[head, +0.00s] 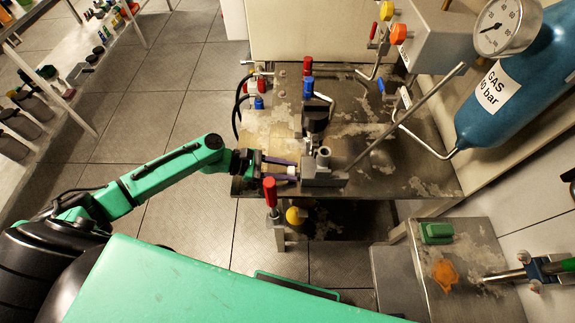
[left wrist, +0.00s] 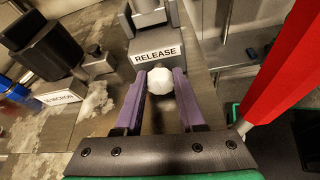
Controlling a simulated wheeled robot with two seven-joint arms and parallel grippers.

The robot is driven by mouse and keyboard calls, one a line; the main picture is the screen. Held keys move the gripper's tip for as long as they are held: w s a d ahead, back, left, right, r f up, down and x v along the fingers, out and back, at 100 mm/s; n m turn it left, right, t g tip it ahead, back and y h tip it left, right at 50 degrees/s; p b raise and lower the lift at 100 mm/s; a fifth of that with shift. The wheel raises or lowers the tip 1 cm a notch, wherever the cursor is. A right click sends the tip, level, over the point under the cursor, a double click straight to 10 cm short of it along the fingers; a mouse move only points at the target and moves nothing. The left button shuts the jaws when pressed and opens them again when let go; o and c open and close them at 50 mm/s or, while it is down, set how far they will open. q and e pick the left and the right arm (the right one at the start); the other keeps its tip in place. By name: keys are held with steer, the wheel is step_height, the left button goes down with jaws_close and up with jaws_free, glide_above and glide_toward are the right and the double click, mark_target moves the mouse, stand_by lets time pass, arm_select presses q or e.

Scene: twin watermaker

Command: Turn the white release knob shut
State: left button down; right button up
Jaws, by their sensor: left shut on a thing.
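The white release knob (left wrist: 160,82) sits on the front of a grey block, below a label (left wrist: 158,54) reading RELEASE. In the left wrist view my left gripper (left wrist: 161,88) has its two purple fingers on either side of the knob, shut on it. In the head view the left gripper (head: 285,168) reaches the grey release block (head: 322,172) from the left, at the table's front part, and the white knob (head: 292,170) shows small between the fingers. My right gripper is not in view.
A red handle (head: 270,192) stands close in front of my left gripper, and it is large at the right of the left wrist view (left wrist: 285,65). A blue gas cylinder (head: 520,80) with a gauge (head: 505,25) is at the right. Red and blue handles (head: 308,85) stand behind.

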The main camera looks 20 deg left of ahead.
arm_select(q)
steer(key=shift+m, duration=0.4)
steer(key=shift+t, duration=0.3)
steer(key=c, duration=0.8)
jaws_free()
steer(key=shift+a, duration=0.1)
steer(key=shift+s+a, duration=0.2)
steer(key=shift+a, duration=0.05)
steer(key=v, duration=1.4)
steer(key=shift+d+r, duration=0.1)
steer(key=shift+r, duration=0.1)
